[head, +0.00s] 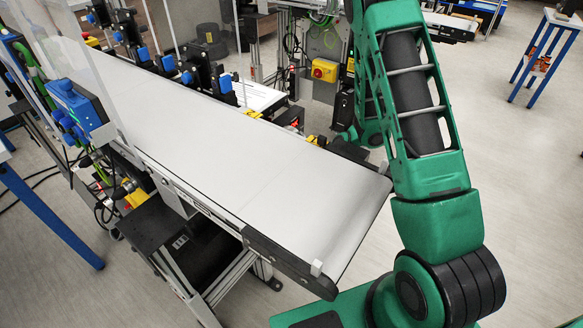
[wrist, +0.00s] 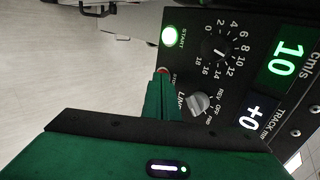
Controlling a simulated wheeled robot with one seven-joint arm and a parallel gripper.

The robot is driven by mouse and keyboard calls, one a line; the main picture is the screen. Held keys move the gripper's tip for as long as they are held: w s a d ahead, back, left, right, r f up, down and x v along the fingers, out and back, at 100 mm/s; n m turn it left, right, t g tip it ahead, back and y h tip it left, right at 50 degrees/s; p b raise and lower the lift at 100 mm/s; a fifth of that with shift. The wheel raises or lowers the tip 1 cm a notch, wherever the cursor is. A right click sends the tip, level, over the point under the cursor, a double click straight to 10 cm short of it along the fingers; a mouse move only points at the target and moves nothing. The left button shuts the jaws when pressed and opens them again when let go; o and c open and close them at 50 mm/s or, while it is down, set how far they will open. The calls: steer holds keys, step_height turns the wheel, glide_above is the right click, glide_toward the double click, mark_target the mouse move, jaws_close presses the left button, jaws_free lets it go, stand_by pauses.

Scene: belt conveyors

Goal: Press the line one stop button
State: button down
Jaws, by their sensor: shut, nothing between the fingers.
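In the wrist view a black control panel (wrist: 225,75) fills the right side, turned sideways. The head view does not show my gripper.
A dial (wrist: 221,50), a grey selector knob (wrist: 198,104) and a lit green display reading 10 (wrist: 287,62) are close by on the panel. In the head view a white belt conveyor (head: 240,150) runs beside my arm. Open floor (head: 520,150) lies to the right.

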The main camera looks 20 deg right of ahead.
steer(key=shift+w+a+r, duration=0.2)
steer(key=shift+w+a, duration=0.4)
steer(key=shift+w, duration=0.1)
steer(key=s+d+r, duration=0.6)
steer(key=s+d, duration=0.1)
steer(key=s, duration=0.2)
steer(key=shift+s+d+r, duration=0.15)
steer(key=shift+s, duration=0.2)
